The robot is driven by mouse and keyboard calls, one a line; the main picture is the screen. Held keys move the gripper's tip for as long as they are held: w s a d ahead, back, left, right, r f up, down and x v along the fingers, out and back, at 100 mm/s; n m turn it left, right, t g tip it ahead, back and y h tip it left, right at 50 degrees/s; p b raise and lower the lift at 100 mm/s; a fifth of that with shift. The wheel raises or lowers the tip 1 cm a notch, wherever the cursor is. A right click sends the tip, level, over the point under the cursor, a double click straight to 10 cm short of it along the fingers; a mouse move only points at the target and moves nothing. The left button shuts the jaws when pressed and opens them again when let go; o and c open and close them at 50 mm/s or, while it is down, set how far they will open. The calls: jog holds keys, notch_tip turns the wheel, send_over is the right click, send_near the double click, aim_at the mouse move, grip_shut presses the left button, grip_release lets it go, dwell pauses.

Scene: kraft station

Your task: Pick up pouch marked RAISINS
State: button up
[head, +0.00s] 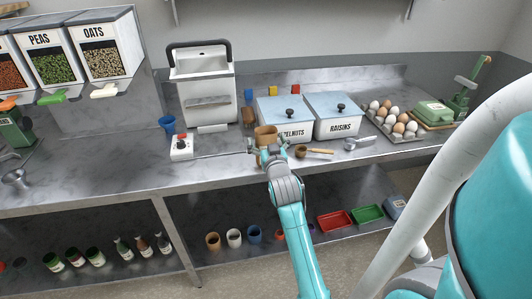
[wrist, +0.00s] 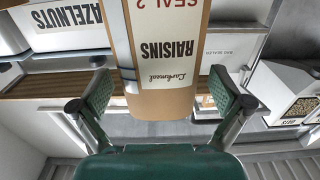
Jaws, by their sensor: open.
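The pouch marked RAISINS (wrist: 165,50) is tan kraft with a white label and fills the upper middle of the wrist view, its lettering upside down. The label also reads SEAL 2. In the head view a tan pouch (head: 265,133) stands on the steel counter in front of the hazelnuts bin. My gripper (wrist: 160,104) is open, with one green-padded finger on each side of the pouch and a visible gap on both sides. In the head view my gripper (head: 270,152) is right at the pouch, partly covering its lower part.
The HAZELNUTS bin (head: 284,112) and RAISINS bin (head: 333,117) stand behind the pouch. A wooden-handled scoop (head: 318,151) and a metal scoop (head: 358,143) lie to the right.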

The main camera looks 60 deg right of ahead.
jog(key=shift+w+d, duration=0.2)
jog(key=shift+d, duration=0.1)
jog(key=shift+c, duration=0.3)
jog(key=c, duration=1.5)
jog(key=shift+c, duration=0.3)
jog(key=shift+r, duration=0.1)
